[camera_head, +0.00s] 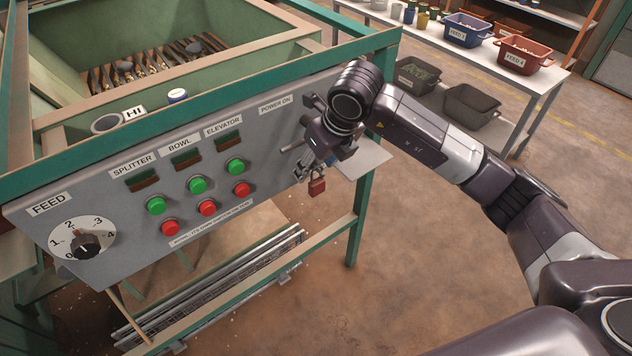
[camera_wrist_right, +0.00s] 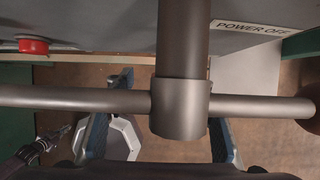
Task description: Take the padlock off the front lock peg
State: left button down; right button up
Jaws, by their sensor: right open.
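The padlock (camera_head: 316,187) is small and red, with a metal shackle. It hangs low at the right end of the grey control panel in the head view. My right gripper (camera_head: 305,172) is open, close beside the padlock's upper left, pointing down. I cannot tell whether it touches the shackle. My wrist hides the lock peg. In the right wrist view the two blue-grey fingers of my right gripper (camera_wrist_right: 160,142) are spread apart behind a grey T-shaped bar (camera_wrist_right: 181,108). I cannot make out the padlock there.
The control panel (camera_head: 110,215) carries green and red buttons and a feed dial (camera_head: 85,243) to the left. A POWER OFF label (camera_wrist_right: 250,28) shows in the right wrist view. A green frame post (camera_head: 360,220) stands just right of the padlock. Open floor lies beyond.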

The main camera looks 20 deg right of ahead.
aim_at(315, 179)
jog(key=f, duration=0.2)
jog(key=w+f+p, duration=0.1)
jog(key=f, duration=0.1)
jog(key=shift+d+f, duration=0.2)
jog(key=shift+f, duration=0.1)
jog(key=shift+w+a+f, duration=0.1)
jog(key=shift+w+f, duration=0.05)
jog(key=shift+f, duration=0.3)
pick_arm(q)
jog(key=shift+s+a+r, duration=0.1)
jog(key=shift+s+r, duration=0.45)
jog(key=shift+r, duration=0.2)
pick_arm(e)
jog(key=shift+c, duration=1.2)
pick_arm(q)
jog(key=shift+w, duration=0.1)
pick_arm(e)
jog(key=c, duration=1)
